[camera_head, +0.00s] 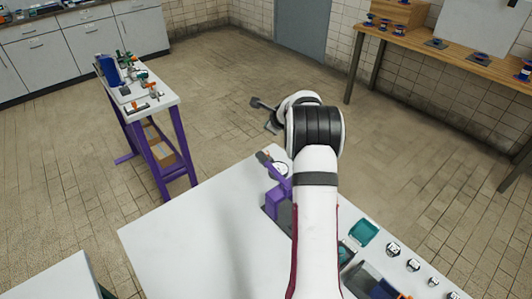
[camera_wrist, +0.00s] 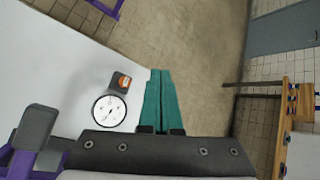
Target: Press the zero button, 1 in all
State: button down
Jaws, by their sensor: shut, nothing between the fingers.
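A white round dial (camera_wrist: 109,110) with a black needle lies beside my gripper in the wrist view. A small dark block with an orange button (camera_wrist: 123,82) adjoins the dial's upper right edge. My gripper (camera_wrist: 160,72) has teal fingers pressed together and empty. The fingertips are right of the orange button in that view, apart from it in the picture; the height gap cannot be told. In the head view the dial (camera_head: 280,169) sits by a purple stand (camera_head: 279,196) at the white table's far edge. My arm hides part of that area, and the fingers are not clear there.
The white table (camera_head: 185,235) is bare on its left side. A teal tray (camera_head: 364,232) and several small round pieces lie on its right. A purple-legged bench (camera_head: 152,104) with tools stands far left, a wooden bench (camera_head: 455,58) far right. Tiled floor lies between.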

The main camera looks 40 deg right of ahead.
aim_at(267, 152)
jog(key=shift+f, duration=4.4)
jog(key=shift+f, duration=0.4)
jog(key=shift+f, duration=0.95)
jog(key=shift+r, duration=1.35)
jog(key=shift+r, duration=0.1)
jog(key=shift+r, duration=2.4)
